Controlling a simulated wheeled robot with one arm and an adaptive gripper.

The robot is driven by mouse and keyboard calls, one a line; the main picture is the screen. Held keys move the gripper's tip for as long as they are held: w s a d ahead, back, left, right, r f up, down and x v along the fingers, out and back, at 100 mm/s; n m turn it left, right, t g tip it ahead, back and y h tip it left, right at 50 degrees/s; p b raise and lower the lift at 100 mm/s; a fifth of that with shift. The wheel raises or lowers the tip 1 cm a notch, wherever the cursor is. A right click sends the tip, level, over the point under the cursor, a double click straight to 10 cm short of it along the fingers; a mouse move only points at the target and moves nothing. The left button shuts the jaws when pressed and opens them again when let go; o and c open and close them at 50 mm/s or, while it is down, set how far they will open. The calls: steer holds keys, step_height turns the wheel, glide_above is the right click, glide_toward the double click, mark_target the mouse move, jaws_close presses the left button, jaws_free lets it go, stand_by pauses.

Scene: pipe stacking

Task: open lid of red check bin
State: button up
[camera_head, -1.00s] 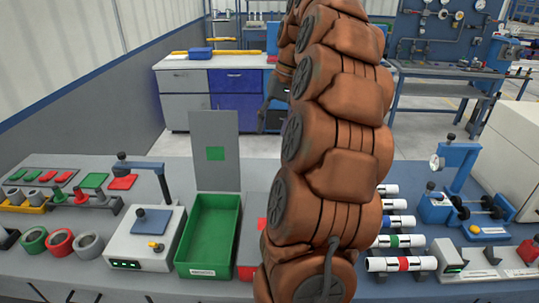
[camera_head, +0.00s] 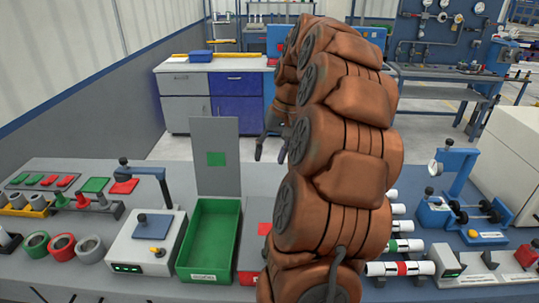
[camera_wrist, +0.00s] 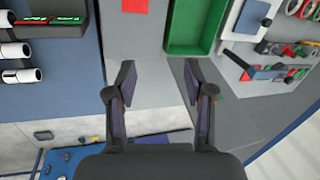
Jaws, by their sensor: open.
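The red check bin shows in the head view as a strip of red wall (camera_head: 248,277) under a flat, closed grey lid (camera_head: 252,238) with a red mark; my arm hides its right part. In the wrist view, the grey lid (camera_wrist: 120,45) carries a red square (camera_wrist: 136,21) near the top edge. My gripper (camera_wrist: 158,82) is open and empty, its two fingers spread below the red square and apart from it. In the head view my gripper (camera_head: 270,145) is partly hidden behind my arm, beyond the table's far edge.
The green bin (camera_head: 208,236) stands left of the red bin, its grey lid (camera_head: 216,178) raised upright. A grey device (camera_head: 146,241) with a post is further left. Striped pipes (camera_head: 402,268) lie to the right. Cabinets (camera_head: 187,111) stand behind the table.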

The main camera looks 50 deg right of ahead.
steer(key=shift+w+a+f, duration=0.1)
steer(key=shift+a+f, duration=0.05)
steer(key=shift+f, duration=0.5)
jaws_close()
steer(key=c, duration=1)
jaws_free()
steer(key=o, duration=1)
steer(key=shift+r, duration=0.1)
